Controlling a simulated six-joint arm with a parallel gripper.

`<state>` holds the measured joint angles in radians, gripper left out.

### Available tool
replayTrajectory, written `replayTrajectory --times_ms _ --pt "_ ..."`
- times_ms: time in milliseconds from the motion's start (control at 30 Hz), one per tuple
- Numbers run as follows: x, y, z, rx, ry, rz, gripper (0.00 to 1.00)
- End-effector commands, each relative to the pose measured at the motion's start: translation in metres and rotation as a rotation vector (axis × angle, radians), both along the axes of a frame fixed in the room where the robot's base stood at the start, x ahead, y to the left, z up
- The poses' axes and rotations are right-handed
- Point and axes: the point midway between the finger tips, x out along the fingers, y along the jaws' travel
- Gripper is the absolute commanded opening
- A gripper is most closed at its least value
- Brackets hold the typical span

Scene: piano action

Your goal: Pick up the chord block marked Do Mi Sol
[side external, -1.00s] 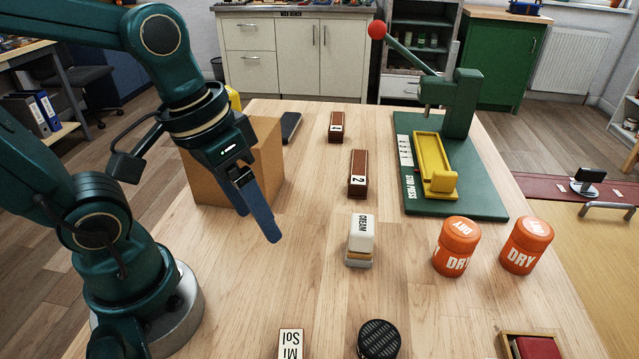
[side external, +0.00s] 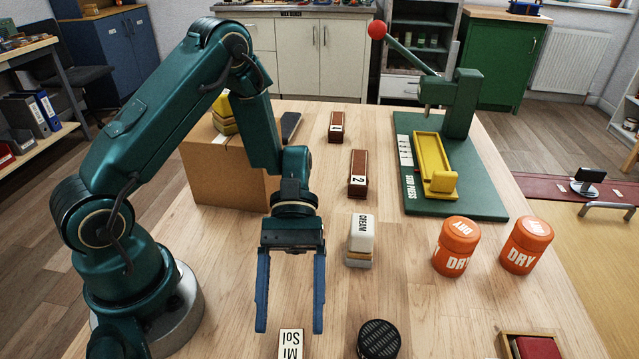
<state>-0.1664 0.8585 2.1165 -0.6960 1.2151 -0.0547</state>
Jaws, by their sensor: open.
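The chord block (side external: 291,344) lies at the near edge of the picture. Its white label shows "Mi" and "Sol"; the rest is cut off by the frame's bottom edge. My gripper (side external: 290,328) is open and points down. Its two blue fingers are spread wide, and in the picture the block's visible end shows between and just below their tips. Nothing is between the fingers higher up. I cannot tell how high the fingertips are above the table.
A black round grille-topped object (side external: 378,339) stands right of the block. A white-topped block marked CREAM (side external: 360,241) and two orange DRY jars (side external: 459,246) stand farther back. A cardboard box (side external: 232,170) is behind my arm. A green press (side external: 455,190) stands at back right.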

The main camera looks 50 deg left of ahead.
Motion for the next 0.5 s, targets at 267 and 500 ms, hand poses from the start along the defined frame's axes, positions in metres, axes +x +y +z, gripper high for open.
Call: replayTrajectory --times_ms 267,500 --pt "-0.003 -0.008 -0.012 -0.036 0.103 0.059 0.75" --pt "-0.019 -0.029 -0.022 -0.035 0.106 0.055 0.75"
